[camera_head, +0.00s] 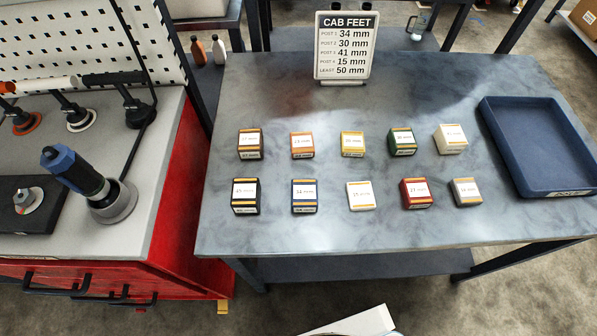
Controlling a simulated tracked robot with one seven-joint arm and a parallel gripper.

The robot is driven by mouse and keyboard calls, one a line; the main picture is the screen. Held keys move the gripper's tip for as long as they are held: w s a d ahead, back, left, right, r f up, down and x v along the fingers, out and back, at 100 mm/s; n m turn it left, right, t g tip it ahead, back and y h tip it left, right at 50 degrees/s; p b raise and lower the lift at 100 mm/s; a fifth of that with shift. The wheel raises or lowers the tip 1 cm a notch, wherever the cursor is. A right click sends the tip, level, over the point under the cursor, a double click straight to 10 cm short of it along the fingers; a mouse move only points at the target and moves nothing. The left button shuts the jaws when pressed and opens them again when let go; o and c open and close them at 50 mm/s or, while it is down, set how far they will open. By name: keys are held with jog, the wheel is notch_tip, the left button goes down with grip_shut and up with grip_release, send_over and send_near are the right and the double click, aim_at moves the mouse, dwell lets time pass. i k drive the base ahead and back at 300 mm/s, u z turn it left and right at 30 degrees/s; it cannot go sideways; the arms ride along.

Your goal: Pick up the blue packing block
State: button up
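The blue packing block (304,197) sits on the grey table, second from the left in the front row of blocks. Nothing touches or covers the blue block. My gripper is not in view.
A back row holds brown (250,144), yellow (353,144), green (402,142) and cream (450,139) blocks. Red (416,193) and tan (466,192) blocks stand front right. A blue tray (552,192) lies at the right, a sign (345,46) at the back. The table's front strip is clear.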

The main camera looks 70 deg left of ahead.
aim_at(304, 192)
jog(key=u, duration=0.35)
jog(key=k, duration=2.7)
jog(key=u, duration=0.95)
jog(key=i, duration=1)
jog(key=z, duration=0.05)
